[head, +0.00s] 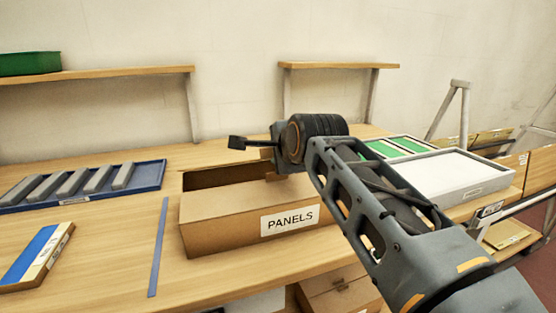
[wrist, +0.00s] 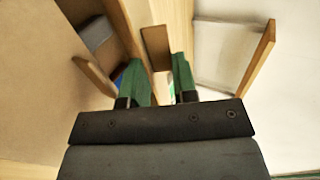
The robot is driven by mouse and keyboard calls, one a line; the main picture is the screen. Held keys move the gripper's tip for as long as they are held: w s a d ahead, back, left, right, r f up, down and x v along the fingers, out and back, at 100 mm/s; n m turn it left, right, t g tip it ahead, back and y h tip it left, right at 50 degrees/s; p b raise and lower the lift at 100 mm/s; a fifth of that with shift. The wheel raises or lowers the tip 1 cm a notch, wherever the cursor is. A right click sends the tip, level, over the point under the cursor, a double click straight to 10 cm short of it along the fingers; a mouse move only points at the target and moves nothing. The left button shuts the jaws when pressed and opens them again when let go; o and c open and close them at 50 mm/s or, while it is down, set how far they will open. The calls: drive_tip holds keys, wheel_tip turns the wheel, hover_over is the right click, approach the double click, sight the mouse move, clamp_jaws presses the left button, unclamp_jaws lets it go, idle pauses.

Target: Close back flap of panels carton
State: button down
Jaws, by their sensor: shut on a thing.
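The panels carton (head: 215,225) stands on the wooden table, its label facing me and its top open at the left and back. My gripper (wrist: 160,72) is at the carton's right end; in the head view my wrist and arm hide much of that end. In the wrist view the two green-padded fingers are shut on a brown cardboard piece (wrist: 156,48), which looks like a carton flap. I cannot tell which flap it is or its exact angle. The carton's inside is mostly hidden in the head view.
A blue tray with grey bars (head: 90,188) lies at the left, near a blue-topped box (head: 35,258). A blue strip (head: 158,245) lies left of the carton. A white tray (head: 455,180) and green panels (head: 400,147) are at the right. Shelves stand behind.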

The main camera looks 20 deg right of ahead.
drive_tip(key=shift+s+f+b, duration=0.15)
drive_tip(key=shift+f+b, duration=0.15)
drive_tip(key=shift+f, duration=0.3)
drive_tip(key=c, duration=1)
unclamp_jaws()
drive_tip(key=shift+o, duration=0.2)
drive_tip(key=shift+r, duration=0.1)
